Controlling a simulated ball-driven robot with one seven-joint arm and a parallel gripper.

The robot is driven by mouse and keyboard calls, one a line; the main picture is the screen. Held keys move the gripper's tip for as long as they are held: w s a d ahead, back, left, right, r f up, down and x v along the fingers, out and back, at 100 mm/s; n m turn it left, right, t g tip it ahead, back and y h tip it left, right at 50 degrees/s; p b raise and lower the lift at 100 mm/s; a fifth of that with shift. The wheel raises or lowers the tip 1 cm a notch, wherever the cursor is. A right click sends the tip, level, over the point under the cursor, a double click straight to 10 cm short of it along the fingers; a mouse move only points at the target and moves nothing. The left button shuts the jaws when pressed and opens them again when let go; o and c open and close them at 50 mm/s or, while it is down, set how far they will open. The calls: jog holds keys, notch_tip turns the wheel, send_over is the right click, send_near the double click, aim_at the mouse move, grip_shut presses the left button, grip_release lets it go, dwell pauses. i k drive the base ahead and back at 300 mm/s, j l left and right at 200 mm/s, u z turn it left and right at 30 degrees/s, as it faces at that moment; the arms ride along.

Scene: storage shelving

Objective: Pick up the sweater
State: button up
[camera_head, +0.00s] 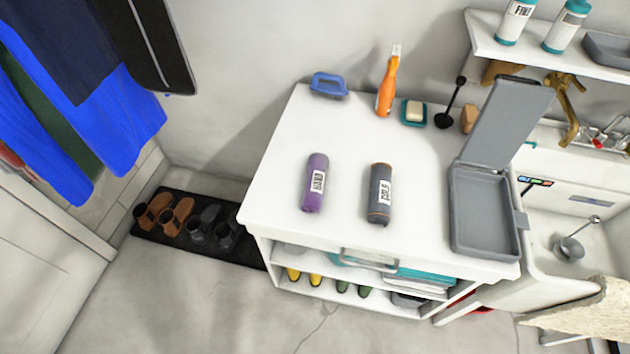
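A cream, coarse-textured cloth (592,314) lies at the lower right edge, partly cut off by the frame. It looks knitted and may be the sweater, but I cannot tell for certain. Blue and dark garments (125,120) hang at the upper left, also cut off; I cannot tell whether one of them is a sweater. My gripper does not show in this view.
A basin (545,225) stands at right. Shoes sit on a dark mat (150,232). The floor (200,310) in front is clear.

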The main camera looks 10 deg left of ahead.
aim_at(318, 163)
jog(key=i+j, duration=0.25)
jog(key=i, duration=0.2)
jog(key=i+j, duration=0.2)
jog(key=i, duration=0.25)
jog(key=j+u, duration=0.05)
